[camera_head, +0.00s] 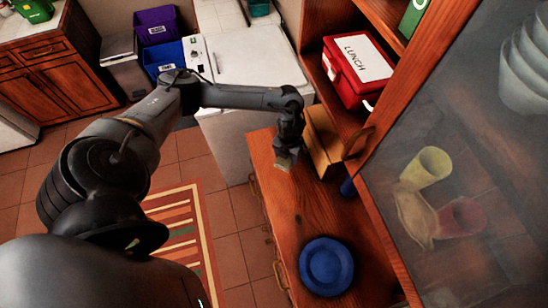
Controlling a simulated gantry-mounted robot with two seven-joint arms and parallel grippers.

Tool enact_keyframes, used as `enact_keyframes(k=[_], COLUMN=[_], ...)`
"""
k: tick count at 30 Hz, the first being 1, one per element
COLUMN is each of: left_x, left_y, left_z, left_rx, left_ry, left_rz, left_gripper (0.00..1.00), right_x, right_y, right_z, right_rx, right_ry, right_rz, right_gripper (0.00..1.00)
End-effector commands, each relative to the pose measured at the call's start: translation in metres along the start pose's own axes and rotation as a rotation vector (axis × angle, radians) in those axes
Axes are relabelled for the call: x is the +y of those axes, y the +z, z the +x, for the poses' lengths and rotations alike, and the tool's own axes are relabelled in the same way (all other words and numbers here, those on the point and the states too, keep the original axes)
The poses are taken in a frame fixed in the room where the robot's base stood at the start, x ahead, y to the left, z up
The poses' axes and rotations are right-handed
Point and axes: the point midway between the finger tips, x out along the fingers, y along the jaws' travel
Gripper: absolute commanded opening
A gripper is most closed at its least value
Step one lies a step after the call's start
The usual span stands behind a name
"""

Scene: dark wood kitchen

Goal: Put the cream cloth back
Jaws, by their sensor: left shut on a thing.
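My left arm comes in from the left and reaches over the wooden counter (308,205). My left gripper (285,158) points down above the counter's far left part, near its left edge. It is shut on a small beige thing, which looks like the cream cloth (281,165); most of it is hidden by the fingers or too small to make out. I cannot tell whether it touches the counter. My right gripper is not in view.
A blue plate (327,266) lies on the counter. A tan box (325,143) stands right of my gripper, below a red lunch box (357,72) on a shelf. A glass door (480,160) closes in the right side. The counter's middle is clear.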

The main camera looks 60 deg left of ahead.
Motion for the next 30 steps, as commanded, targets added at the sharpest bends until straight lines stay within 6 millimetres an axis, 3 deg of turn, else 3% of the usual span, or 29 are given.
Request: enact_keyframes(k=[1, 3, 12, 19, 30], left_x=[0.013, 0.026, 0.063, 0.067, 0.067], left_y=[0.004, 0.007, 0.018, 0.018, 0.019], left_z=[0.015, 0.023, 0.042, 0.047, 0.083], left_rx=[-0.001, -0.002, -0.001, 0.000, -0.001], left_ry=[0.003, 0.001, -0.001, -0.002, -0.002], left_rz=[-0.002, -0.003, 0.000, 0.001, 0.000], left_gripper=[0.36, 0.36, 0.36, 0.36, 0.36], right_x=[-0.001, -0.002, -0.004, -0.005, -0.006], right_y=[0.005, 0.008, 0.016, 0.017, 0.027], right_z=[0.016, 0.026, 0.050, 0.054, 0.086], right_rx=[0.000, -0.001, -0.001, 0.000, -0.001], right_ry=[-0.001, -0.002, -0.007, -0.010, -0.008], right_rz=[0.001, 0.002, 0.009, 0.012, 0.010], right_gripper=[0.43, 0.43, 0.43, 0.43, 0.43])
